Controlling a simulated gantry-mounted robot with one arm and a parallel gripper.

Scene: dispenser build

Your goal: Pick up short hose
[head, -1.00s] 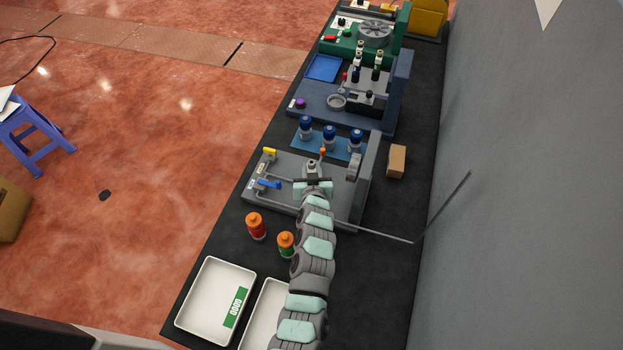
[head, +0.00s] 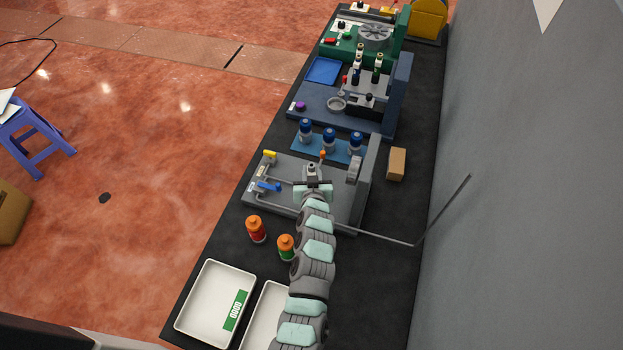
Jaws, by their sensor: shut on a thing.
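My gripper (head: 313,184) is over the middle of the grey station (head: 338,206), at the end of my arm. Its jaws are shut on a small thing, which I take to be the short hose. The hose itself is too small and too covered by the gripper to make out. A small grey block with a dark top (head: 312,170) stands just beyond the gripper. Yellow (head: 270,156) and blue (head: 267,187) valve handles sit at the station's left edge, with thin grey pipes leading inward.
Orange-capped red (head: 256,229) and green (head: 286,246) bottles stand left of my arm. White trays (head: 205,325) lie in front. Blue-capped bottles (head: 329,138) stand on a blue mat behind the station. A brown box (head: 397,164) is at right; a bent grey rod (head: 385,238) reaches rightward.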

